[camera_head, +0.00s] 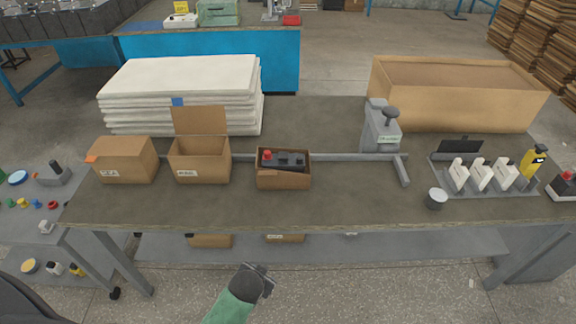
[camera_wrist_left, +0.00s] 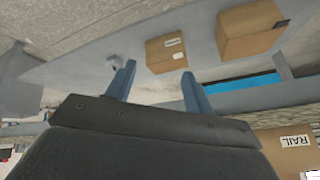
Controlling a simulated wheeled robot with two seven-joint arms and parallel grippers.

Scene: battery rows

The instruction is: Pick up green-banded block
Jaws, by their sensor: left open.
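I cannot make out a block with a green band. Several white blocks (camera_head: 480,175) stand upright in a grey rack (camera_head: 520,191) at the right of the table; any bands on them are too small to tell. A dark block with a red cap (camera_head: 286,161) sits in a small open carton (camera_head: 284,181) near the table's middle. My left gripper (camera_head: 262,268) is low in front of the table's front edge, apart from these blocks. In the left wrist view its two fingers (camera_wrist_left: 155,88) are spread with nothing between them. My right gripper is not in view.
A closed carton (camera_head: 124,160) and an open carton (camera_head: 200,163) stand left of the middle. A white stack (camera_head: 180,90), a grey press (camera_head: 382,133) and a large box (camera_head: 440,98) stand behind. Cartons (camera_wrist_left: 165,53) lie on the lower shelf.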

